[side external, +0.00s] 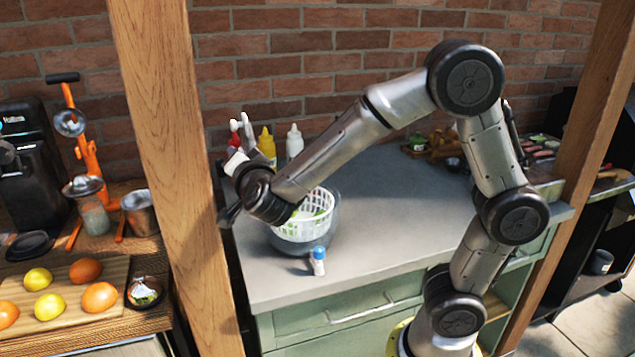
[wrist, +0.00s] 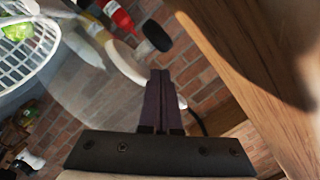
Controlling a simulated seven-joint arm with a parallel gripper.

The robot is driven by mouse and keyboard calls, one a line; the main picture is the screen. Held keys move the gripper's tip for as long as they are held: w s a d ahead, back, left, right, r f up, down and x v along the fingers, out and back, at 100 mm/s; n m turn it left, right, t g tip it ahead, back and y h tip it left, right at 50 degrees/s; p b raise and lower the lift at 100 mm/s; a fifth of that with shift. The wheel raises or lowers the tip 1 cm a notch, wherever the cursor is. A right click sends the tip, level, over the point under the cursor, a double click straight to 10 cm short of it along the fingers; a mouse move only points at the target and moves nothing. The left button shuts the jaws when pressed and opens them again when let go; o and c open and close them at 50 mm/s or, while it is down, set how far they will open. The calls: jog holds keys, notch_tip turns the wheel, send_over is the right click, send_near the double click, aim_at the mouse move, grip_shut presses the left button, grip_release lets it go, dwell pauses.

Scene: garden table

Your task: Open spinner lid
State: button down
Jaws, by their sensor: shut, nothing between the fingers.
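The salad spinner stands on the grey counter: a white slotted basket (side external: 296,228) inside a clear bowl (side external: 320,240). Its top is uncovered and green leaves show inside; the basket (wrist: 40,62) is at the upper left in the wrist view. A see-through, round lid-like piece (wrist: 95,98) with a pale rim stands beside the basket in the wrist view; its exact tilt is unclear. My gripper (side external: 228,214) is left of the bowl, beside the wooden post. Its dark fingers (wrist: 161,76) are together and empty, close to the clear piece; contact cannot be told.
The wooden post (side external: 180,150) is close by my gripper. Red, yellow (side external: 267,145) and white (side external: 294,141) bottles stand behind the spinner. A small blue-capped shaker (side external: 318,262) stands in front of the bowl. The counter (side external: 385,205) right of the bowl is clear.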

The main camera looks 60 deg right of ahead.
jog(key=shift+w+a+f, duration=0.15)
jog(key=shift+w+a, duration=0.15)
dwell(0.5)
jog(key=s+a+f+n+g+y, duration=0.1)
jog(key=s+a+f+n+y, duration=0.1)
jog(key=s+a+n+y, duration=1.25)
jog(key=s+d+f+n+g+h, duration=0.1)
jog(key=s+d+f+g, duration=0.1)
jog(key=s, duration=0.5)
jog(key=s+d+f+n+g+h, duration=0.2)
jog(key=s+d+g, duration=0.2)
jog(key=s+d, duration=0.2)
jog(key=shift+s+d+f, duration=0.35)
jog(key=shift+d+f, duration=0.05)
jog(key=shift+d, duration=0.4)
